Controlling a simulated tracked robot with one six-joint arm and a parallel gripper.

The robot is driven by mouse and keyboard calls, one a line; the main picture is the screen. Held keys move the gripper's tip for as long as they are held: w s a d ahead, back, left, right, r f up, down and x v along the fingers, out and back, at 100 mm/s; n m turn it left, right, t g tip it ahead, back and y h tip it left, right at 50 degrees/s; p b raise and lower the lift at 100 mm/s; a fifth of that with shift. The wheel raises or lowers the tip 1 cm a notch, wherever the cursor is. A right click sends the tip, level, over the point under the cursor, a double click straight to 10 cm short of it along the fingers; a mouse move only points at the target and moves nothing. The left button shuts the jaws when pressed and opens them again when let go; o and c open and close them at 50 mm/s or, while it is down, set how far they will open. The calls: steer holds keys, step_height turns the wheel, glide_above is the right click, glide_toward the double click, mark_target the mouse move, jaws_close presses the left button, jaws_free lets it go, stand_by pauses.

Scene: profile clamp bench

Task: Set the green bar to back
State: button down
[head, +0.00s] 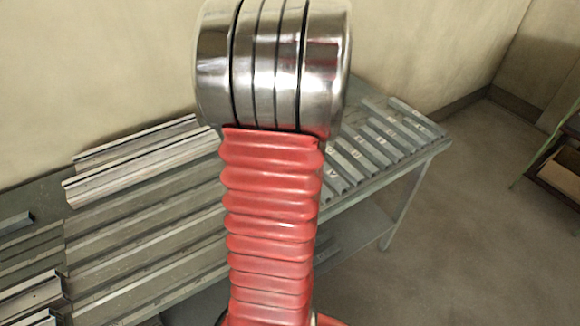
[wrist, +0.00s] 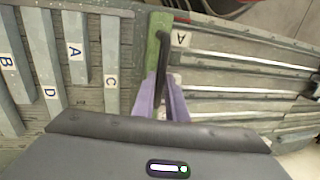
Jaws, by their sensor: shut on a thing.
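The green bar (wrist: 154,55) shows in the wrist view at upper middle, running roughly up and down the picture. A dark rod (wrist: 162,62) with a bent top lies over it and runs down between my fingers. My gripper (wrist: 161,98) has purple fingers, one on each side of the rod's lower part, and is shut there; exactly where the fingers touch is hard to see. A label "A" (wrist: 180,38) sits just right of the green bar. In the head view my arm covers the middle of the bench, and the green bar and my gripper are hidden.
Grey bars with letter labels (wrist: 75,50) stand left of the green bar in the wrist view. Long metal profiles (wrist: 250,62) lie to its right. In the head view, profiles (head: 130,160) fill the bench's left, and short labelled bars (head: 375,143) its right.

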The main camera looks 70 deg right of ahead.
steer(key=c, duration=2.1)
jaws_free()
steer(key=shift+s+d+r, duration=0.1)
steer(key=shift+d, duration=0.3)
steer(key=o, duration=0.3)
steer(key=shift+a, duration=0.15)
steer(key=shift+o, duration=0.2)
steer(key=shift+r, duration=0.1)
steer(key=v, duration=1.3)
steer(key=shift+r, duration=0.25)
steer(key=shift+a, duration=0.1)
